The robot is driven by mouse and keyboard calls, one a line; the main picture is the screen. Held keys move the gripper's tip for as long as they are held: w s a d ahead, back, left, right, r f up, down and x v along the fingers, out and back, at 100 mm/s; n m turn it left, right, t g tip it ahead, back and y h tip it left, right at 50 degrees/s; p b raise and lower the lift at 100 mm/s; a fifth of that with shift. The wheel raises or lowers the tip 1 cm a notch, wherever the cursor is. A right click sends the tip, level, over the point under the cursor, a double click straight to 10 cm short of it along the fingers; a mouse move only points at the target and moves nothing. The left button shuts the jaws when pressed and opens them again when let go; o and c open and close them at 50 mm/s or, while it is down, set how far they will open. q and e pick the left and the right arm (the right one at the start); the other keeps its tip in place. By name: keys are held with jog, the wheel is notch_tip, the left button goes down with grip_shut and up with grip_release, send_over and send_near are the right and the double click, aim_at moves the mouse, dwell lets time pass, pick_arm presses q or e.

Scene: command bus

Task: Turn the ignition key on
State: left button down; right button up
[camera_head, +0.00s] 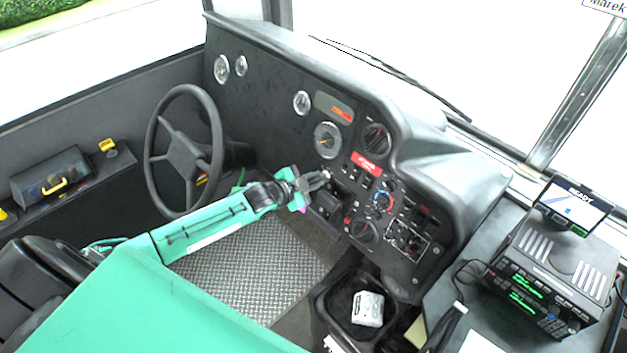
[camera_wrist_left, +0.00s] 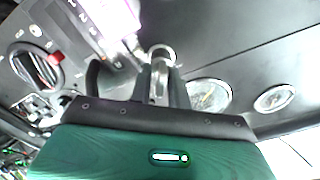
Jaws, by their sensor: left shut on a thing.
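My left arm comes in from the left in the head view. Its gripper (camera_head: 318,181) is at the dashboard panel (camera_head: 398,268), right of the steering wheel (camera_head: 153,160) and below the red label. In the left wrist view, the fingers are shut on a small silver metal piece, which looks like the ignition key (camera_wrist_left: 158,78). A round metal ring shows at its far end, against the dark panel. In the head view the key is too small and too covered by the fingers to make out, and its turn angle cannot be told. My right gripper is not in view.
Round knobs, including a dark one (camera_head: 376,139), and switches crowd the panel close to the gripper. A dark bin (camera_head: 325,300) holding a white item is below. A radio unit (camera_head: 545,290) with a screen stands at the right. The patterned metal floor (camera_head: 250,265) is clear.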

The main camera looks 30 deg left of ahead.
pick_arm(q)
jog(key=c, duration=1.6)
grip_release()
jog(key=shift+o, duration=0.2)
